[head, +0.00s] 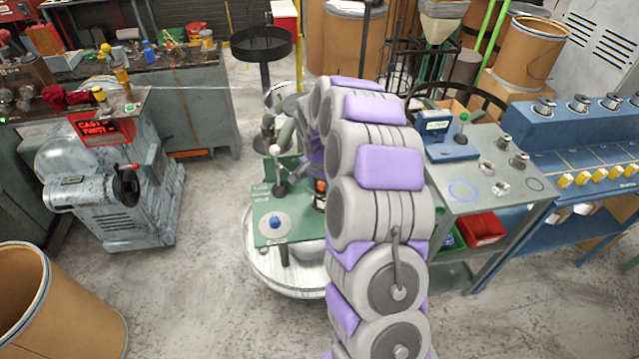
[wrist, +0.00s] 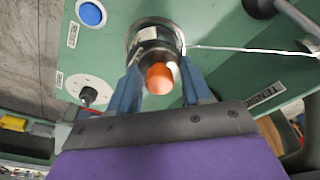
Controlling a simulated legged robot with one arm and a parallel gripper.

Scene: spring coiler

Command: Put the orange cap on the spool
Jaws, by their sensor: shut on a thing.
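The orange cap (wrist: 160,79) is between the two blue fingers of my gripper (wrist: 160,68) in the wrist view. My gripper is shut on it. The silver spool (wrist: 154,34), with a dark band and a pale label, is directly behind the cap on a green panel. The cap overlaps the spool's near end in this view, and I cannot tell whether they touch. In the head view a small patch of orange (head: 320,185) shows beside my arm at the green machine. My arm hides most of the gripper and the spool there.
The green panel (head: 268,232) has a blue button (head: 275,222) and a lever with a knob (head: 280,189). A thin wire (wrist: 240,49) runs right from the spool. A grey bench (head: 497,200) with fittings stands to the right. A grey machine (head: 110,190) stands left.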

